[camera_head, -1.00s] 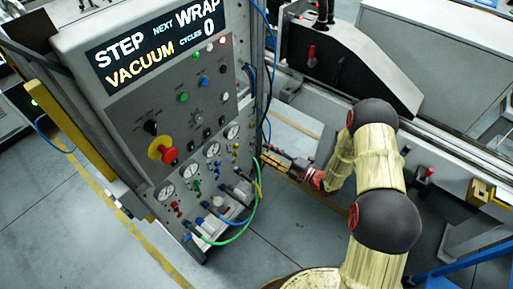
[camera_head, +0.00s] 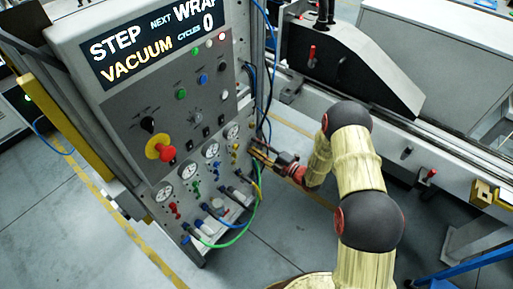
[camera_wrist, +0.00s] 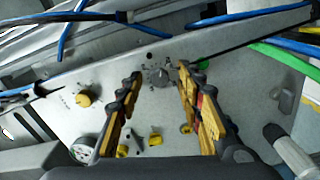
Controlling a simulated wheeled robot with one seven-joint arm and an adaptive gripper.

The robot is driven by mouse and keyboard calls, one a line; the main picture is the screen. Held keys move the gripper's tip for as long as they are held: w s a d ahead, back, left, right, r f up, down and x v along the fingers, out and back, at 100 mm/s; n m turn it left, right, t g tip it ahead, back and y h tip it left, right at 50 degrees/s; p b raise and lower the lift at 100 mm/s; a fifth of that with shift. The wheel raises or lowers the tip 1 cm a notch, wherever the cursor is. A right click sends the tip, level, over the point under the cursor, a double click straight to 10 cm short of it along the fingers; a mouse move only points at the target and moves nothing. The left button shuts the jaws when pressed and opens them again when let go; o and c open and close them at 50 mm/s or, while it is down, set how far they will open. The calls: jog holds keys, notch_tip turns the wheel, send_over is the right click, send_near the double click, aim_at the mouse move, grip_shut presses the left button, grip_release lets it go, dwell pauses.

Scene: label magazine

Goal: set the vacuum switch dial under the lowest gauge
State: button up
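The control panel (camera_head: 165,110) carries a slanting row of round gauges, with the lowest gauge (camera_head: 164,191) at its lower left. In the wrist view, a small grey dial (camera_wrist: 160,73) with marks around it sits on the panel beyond and between my fingertips. I cannot tell whether it is the vacuum switch dial. My gripper (camera_wrist: 159,80) is open, with nothing seen held between the fingers. In the head view, my gripper (camera_head: 257,150) is at the panel's lower right edge. Contact with the panel cannot be told.
A brass knob (camera_wrist: 84,96), a gauge (camera_wrist: 82,150) and yellow fittings (camera_wrist: 155,138) are near my fingers. Blue hoses (camera_wrist: 225,17) and a green hose (camera_wrist: 280,55) cross nearby. A red and yellow emergency button (camera_head: 162,149) stands out from the panel.

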jog(key=shift+c, duration=0.5)
jog(key=c, duration=0.8)
grip_shut()
